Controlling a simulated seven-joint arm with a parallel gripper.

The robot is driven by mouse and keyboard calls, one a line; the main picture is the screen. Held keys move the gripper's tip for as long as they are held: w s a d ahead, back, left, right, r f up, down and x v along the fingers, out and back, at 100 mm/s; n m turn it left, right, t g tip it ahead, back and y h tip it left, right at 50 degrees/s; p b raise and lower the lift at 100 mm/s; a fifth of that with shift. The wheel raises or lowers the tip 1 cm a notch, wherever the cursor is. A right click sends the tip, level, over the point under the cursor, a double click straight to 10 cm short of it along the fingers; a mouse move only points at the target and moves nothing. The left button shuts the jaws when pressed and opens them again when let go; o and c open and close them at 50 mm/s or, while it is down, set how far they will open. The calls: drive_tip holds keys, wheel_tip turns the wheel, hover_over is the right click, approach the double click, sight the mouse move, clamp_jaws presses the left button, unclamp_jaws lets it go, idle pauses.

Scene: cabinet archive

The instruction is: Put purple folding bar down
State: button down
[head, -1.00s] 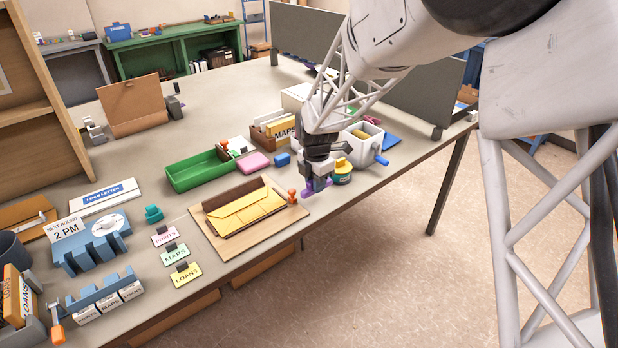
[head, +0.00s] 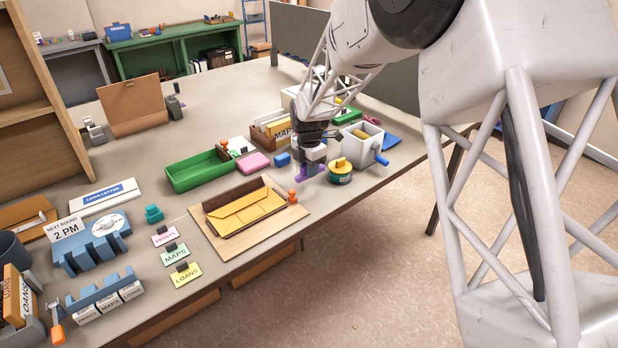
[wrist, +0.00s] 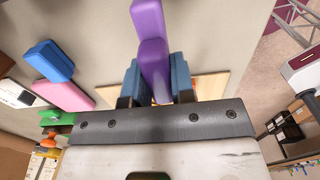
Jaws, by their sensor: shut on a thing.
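My gripper (head: 309,168) is shut on the purple folding bar (head: 301,173), which shows only partly beneath it in the head view. In the wrist view the bar (wrist: 151,45) stands out long and purple between the two blue-grey fingers of my gripper (wrist: 156,72). The gripper is over the front part of the table (head: 235,110), just behind the wooden board with the yellow envelope and left of the round tin. I cannot tell whether the bar touches the tabletop.
The yellow-topped tin (head: 341,172) is close on the right. A blue block (head: 283,159), pink block (head: 254,162) and green tray (head: 197,174) are to the left. The envelope board (head: 230,229) and an orange-topped stamp (head: 292,196) are in front. A white crank box (head: 362,142) stands behind right.

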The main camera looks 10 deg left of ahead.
drive_tip(key=shift+f, duration=1.75)
drive_tip(key=shift+f, duration=0.1)
drive_tip(key=c, duration=1)
unclamp_jaws()
drive_tip(key=shift+o, duration=0.2)
wheel_tip(320, 180, up, 12)
drive_tip(key=shift+r, duration=0.1)
